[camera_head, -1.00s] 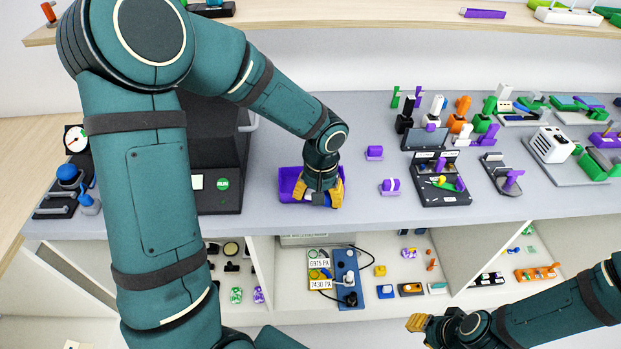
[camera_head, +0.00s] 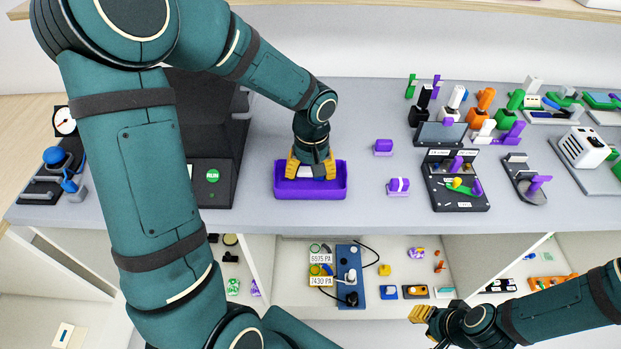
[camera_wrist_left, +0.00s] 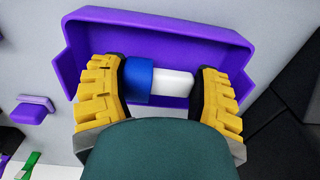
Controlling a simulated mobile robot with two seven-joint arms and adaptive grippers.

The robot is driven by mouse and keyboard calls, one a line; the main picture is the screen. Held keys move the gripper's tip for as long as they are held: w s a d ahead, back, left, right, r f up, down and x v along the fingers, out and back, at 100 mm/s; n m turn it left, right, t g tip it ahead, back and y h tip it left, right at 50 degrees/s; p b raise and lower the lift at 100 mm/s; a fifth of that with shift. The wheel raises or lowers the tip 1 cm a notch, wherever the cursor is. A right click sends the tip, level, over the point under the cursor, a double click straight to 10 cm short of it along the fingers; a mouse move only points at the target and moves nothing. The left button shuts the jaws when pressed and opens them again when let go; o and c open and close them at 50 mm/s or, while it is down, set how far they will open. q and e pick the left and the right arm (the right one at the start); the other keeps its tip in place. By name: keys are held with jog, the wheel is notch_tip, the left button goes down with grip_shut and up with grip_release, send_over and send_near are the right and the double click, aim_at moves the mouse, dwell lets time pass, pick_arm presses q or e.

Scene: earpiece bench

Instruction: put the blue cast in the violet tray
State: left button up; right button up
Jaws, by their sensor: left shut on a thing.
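The violet tray (camera_head: 282,189) stands on the grey bench right of a dark machine; it fills the upper part of the left wrist view (camera_wrist_left: 160,28). My left gripper (camera_head: 311,172) reaches down over the tray. In the left wrist view its yellow fingers (camera_wrist_left: 160,88) are shut on the blue cast (camera_wrist_left: 138,80), which has a blue end and a white end (camera_wrist_left: 174,84). The cast lies crosswise between the fingers, over the tray's inside; I cannot tell whether it touches the floor. My right gripper (camera_head: 422,316) is low at right, away from the bench; its jaw opening is unclear.
The dark machine with a green RUN button (camera_head: 212,176) stands close left of the tray. Two violet blocks (camera_head: 383,146) (camera_head: 398,187) lie to the right. Fixtures (camera_head: 455,183) crowd the bench further right. Shelves with small parts lie below the bench edge.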

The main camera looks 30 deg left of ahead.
pick_arm(q)
notch_tip(320, 180, down, 2)
jog(key=shift+w+f, duration=0.1)
jog(key=shift+f, duration=0.15)
jog(key=shift+r, duration=0.1)
jog(key=shift+b, duration=0.35)
jog(key=o, duration=1.1)
jog(key=shift+f, duration=0.2)
jog(key=shift+r, duration=0.15)
